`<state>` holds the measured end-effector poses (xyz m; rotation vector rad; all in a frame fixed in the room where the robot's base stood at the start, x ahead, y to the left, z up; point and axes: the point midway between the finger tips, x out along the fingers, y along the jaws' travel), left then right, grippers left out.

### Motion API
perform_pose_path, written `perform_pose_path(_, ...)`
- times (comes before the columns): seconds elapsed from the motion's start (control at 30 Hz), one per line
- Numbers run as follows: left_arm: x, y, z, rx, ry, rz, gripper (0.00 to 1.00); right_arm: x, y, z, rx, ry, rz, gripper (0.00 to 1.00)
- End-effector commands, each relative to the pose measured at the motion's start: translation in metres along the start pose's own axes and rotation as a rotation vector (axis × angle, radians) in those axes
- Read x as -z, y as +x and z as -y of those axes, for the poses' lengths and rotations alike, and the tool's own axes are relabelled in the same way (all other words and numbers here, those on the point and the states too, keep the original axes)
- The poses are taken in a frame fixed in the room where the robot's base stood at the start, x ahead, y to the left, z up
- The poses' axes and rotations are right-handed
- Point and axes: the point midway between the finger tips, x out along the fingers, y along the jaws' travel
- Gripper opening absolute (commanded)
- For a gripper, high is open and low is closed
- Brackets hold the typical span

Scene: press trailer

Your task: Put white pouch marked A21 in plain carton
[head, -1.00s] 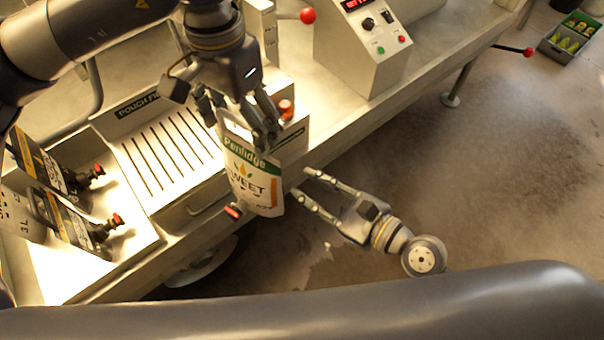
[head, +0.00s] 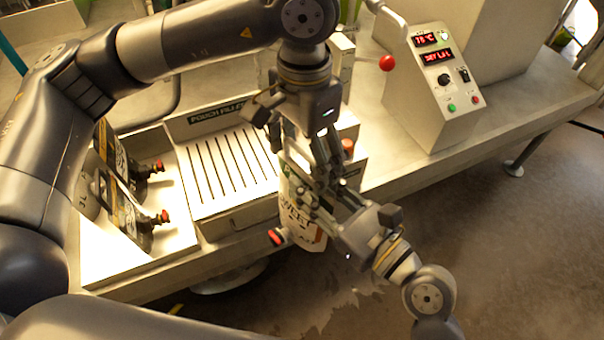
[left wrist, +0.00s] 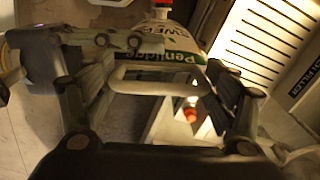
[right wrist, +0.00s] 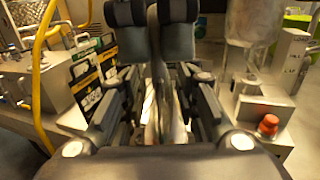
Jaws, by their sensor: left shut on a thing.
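The white pouch (head: 309,238) with a green band and "Sweet" lettering hangs beside the press trailer's front edge, partly hidden by both grippers. Its code is not readable. My left gripper (head: 325,175) is shut on its top edge from above. The left wrist view shows the pouch (left wrist: 165,58) with its green "Penlidge" band and a red cap. My right gripper (head: 305,195) reaches in from the lower right, its fingers apart on either side of the pouch. In the right wrist view the pouch (right wrist: 165,115) is seen edge-on between those fingers. No plain carton is in view.
The slotted pouch filler tray (head: 232,165) is left of the pouch. An orange-red button (head: 348,147) is close behind the grippers. A control box (head: 432,85) stands right. Floor at lower right is clear.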

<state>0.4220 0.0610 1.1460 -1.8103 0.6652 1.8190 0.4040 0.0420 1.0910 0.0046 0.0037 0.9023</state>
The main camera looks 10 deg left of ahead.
Motion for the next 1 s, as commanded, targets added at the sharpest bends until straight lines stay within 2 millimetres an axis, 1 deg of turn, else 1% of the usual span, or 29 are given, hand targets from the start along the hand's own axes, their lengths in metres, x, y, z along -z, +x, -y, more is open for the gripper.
perform_pose_path(0.03,0.001,-0.003,0.0,0.0,0.0,-0.006,0.12,-0.002,0.008,0.0,0.0,0.001,0.003,0.28)
perform_pose_path(0.1,0.001,-0.003,0.0,0.0,0.0,-0.006,0.12,-0.001,0.017,0.001,0.001,0.0,0.002,0.28)
perform_pose_path(0.23,0.001,-0.003,0.0,0.0,0.0,-0.006,0.12,0.0,0.027,0.0,0.0,-0.001,0.0,0.28)
perform_pose_path(0.37,0.001,-0.003,0.0,0.0,0.0,-0.006,0.12,-0.001,0.031,0.0,0.0,-0.002,0.0,0.28)
perform_pose_path(0.6,0.001,-0.003,0.0,0.0,0.0,-0.006,0.12,0.0,0.031,0.0,0.0,-0.002,-0.001,0.28)
perform_pose_path(0.67,0.001,-0.003,0.0,0.0,0.0,-0.006,0.12,0.0,0.031,0.0,0.0,-0.002,-0.001,0.15)
perform_pose_path(0.7,0.001,-0.003,0.0,0.0,0.0,-0.006,0.12,0.0,0.031,0.0,0.0,-0.001,-0.001,0.06)
perform_pose_path(0.73,0.001,-0.003,0.0,0.0,0.0,-0.006,0.12,0.0,0.031,0.0,0.0,-0.001,-0.001,0.0)
perform_pose_path(1.0,0.001,-0.003,0.0,0.001,0.001,-0.008,0.12,0.0,0.031,-0.001,-0.004,-0.001,-0.001,0.0)
